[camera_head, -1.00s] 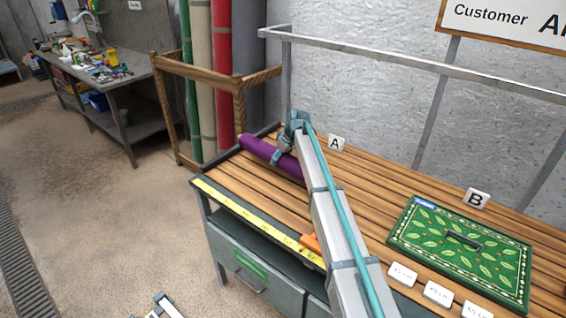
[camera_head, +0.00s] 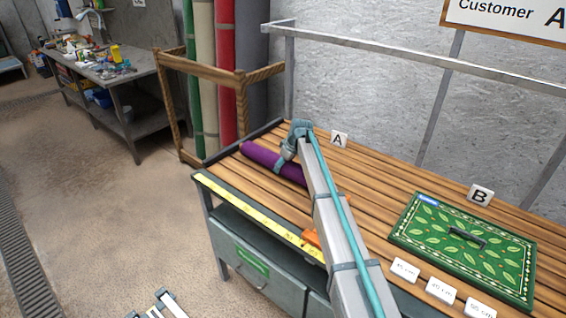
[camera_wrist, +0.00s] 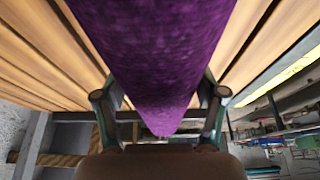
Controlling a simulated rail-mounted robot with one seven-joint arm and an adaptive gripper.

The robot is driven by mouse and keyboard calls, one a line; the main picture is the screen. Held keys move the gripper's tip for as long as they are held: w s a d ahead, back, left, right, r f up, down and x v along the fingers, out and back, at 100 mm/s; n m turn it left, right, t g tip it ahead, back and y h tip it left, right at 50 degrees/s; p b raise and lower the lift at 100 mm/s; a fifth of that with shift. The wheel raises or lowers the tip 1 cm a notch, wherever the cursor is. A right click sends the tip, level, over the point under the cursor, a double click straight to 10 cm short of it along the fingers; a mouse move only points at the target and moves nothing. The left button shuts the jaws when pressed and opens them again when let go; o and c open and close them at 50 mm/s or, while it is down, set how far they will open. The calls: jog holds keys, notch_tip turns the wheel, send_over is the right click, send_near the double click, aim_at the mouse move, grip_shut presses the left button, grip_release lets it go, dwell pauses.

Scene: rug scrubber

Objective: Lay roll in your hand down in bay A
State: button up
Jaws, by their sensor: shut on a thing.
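The purple roll (camera_head: 262,157) is at the left end of the slatted bench top (camera_head: 370,176), near the A marker (camera_head: 339,139). My gripper (camera_head: 284,162) is shut around the roll near its middle; my arm hides part of the roll's right end. In the wrist view the roll (camera_wrist: 155,50) runs between the two fingers of my gripper (camera_wrist: 160,112), with bench slats on both sides. The roll lies very low over the slats; I cannot tell whether it touches them.
A green leaf-patterned rug sample (camera_head: 465,245) with a black handle lies near the B marker (camera_head: 480,195). White size cards (camera_head: 440,290) and an orange tool (camera_head: 312,238) are at the front. A yellow ruler (camera_head: 255,213) runs along the front edge. A metal rail (camera_head: 420,62) stands behind.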

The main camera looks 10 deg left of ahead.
jog(key=shift+f, duration=0.4)
jog(key=shift+f+b, duration=0.4)
jog(key=shift+f, duration=0.2)
dwell(0.4)
jog(key=o, duration=1.9)
